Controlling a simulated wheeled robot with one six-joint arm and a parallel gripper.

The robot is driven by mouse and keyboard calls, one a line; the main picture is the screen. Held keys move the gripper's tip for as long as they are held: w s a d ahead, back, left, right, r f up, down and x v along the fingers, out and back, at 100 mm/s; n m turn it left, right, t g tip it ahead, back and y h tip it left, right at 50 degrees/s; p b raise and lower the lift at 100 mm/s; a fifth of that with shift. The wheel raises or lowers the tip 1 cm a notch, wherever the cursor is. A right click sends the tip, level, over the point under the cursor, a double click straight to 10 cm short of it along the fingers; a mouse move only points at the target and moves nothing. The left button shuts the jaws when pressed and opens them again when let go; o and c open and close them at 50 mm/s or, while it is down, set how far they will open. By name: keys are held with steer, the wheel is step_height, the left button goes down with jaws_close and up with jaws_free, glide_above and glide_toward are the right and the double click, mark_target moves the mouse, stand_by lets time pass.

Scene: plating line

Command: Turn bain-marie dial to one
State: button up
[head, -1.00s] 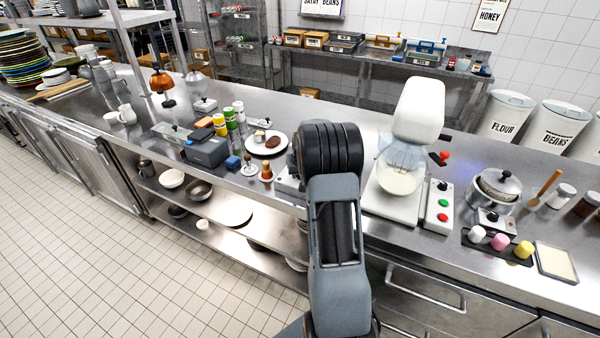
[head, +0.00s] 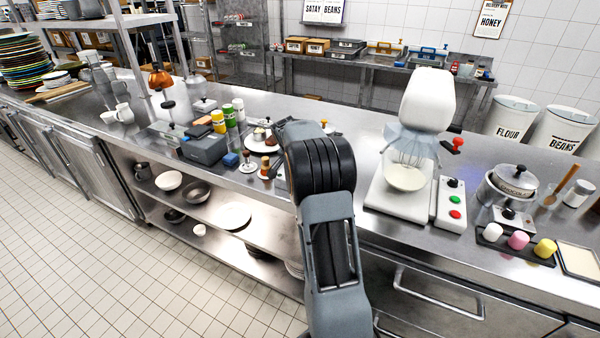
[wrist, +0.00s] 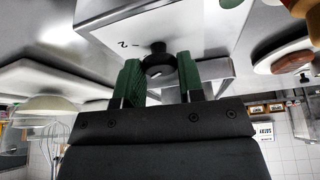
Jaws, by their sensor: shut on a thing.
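In the wrist view my gripper (wrist: 159,74) has its two green-padded fingers on either side of a black dial (wrist: 157,48), shut on it. The dial sits on the pale front panel (wrist: 195,32) of a metal-edged box. A printed 2 (wrist: 122,44) shows on the panel to the left of the dial. Part of a green round piece shows at the top edge. Other scale marks are hidden or out of view, and which mark the dial points to is unclear. In the head view my arm hides the dial and the gripper.
In the head view a white stand mixer (head: 427,100) with its bowl stands right of my arm. A plate with food (head: 259,143), bottles and a grey box (head: 206,148) stand to the left. A lidded pot (head: 513,181) and small coloured cups are at the far right.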

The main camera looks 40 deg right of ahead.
steer(key=shift+m, duration=0.5)
steer(key=shift+g+b, duration=0.3)
steer(key=o, duration=0.9)
steer(key=shift+a+r, duration=0.1)
steer(key=shift+r, duration=0.05)
steer(key=v, duration=1.3)
steer(key=shift+a+r, duration=0.1)
steer(key=shift+r, duration=0.15)
